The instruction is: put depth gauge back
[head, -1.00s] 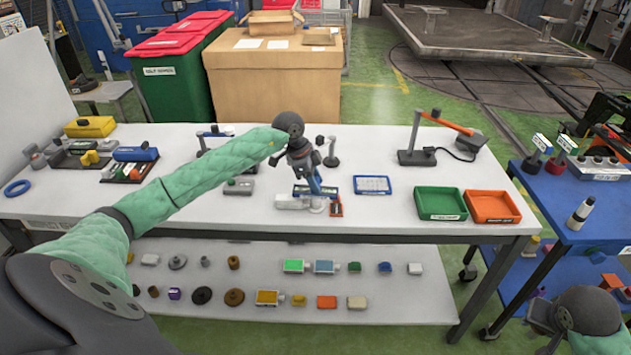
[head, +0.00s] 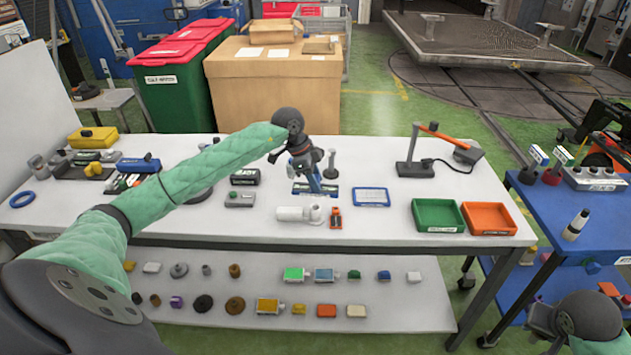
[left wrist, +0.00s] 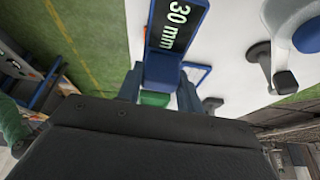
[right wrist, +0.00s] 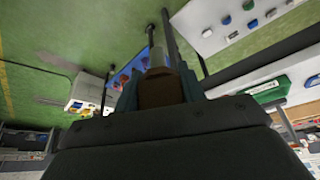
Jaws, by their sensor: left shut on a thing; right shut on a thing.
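The depth gauge shows in the left wrist view as a blue block (left wrist: 162,72) with a dark display reading "30 mm" (left wrist: 178,28). In the head view its blue bar (head: 316,191) is beneath my left gripper (head: 308,172), above or just behind the white cylindrical part (head: 298,213). My left gripper is shut on the blue block, also in the left wrist view (left wrist: 160,85). My right gripper (right wrist: 160,85) is shut on a brown block-like piece (right wrist: 160,92), in the right wrist view. In the head view I cannot make out the right jaws.
An orange clamp-like item (head: 336,217) stands beside the white part. A blue-framed card (head: 371,197), a green tray (head: 438,216) and an orange tray (head: 488,219) lie to the right. A dark labelled block (head: 245,177) and grey box (head: 239,199) are left.

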